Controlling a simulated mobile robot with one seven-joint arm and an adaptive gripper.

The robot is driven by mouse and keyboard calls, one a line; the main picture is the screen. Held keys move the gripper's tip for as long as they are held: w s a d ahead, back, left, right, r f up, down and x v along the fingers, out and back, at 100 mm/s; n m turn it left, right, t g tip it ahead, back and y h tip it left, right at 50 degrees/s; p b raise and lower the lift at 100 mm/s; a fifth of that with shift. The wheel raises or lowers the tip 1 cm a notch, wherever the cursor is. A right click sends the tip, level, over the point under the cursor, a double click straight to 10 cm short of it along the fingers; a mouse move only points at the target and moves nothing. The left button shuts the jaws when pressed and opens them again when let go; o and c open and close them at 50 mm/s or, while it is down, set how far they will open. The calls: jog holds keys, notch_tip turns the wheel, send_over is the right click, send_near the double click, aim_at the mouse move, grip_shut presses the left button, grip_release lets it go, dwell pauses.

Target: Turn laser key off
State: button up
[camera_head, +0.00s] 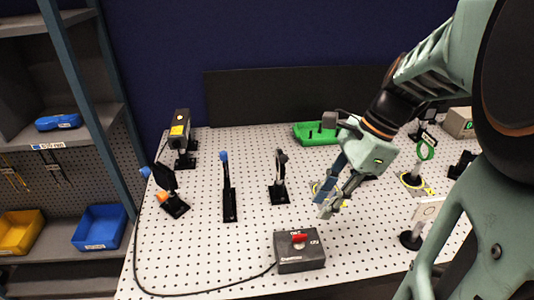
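The laser box (299,252) is a dark grey box at the front middle of the white perforated table. A red key knob (299,238) sits on its top, lying roughly sideways in the picture. A black cable leaves the box's left side. My gripper (324,205) reaches in from the right, above and behind the box, pointing down and to the left. Its fingers look apart with nothing between them, and it is clear of the key. Fine markings on the box are too small to read.
Black optical mounts stand behind the box, including a post (229,190) and another mount (279,180). A yellow-labelled device (181,132) is at back left, a green tray (316,133) at the back. The table (190,250) is mostly free left of the box, apart from the cable.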

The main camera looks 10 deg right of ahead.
aim_at(302, 235)
jog(key=b+x, duration=0.1)
jog(key=x, duration=0.9)
jog(key=shift+a+f, duration=0.15)
jog(key=shift+f, duration=0.15)
jog(key=shift+c, duration=0.3)
grip_shut()
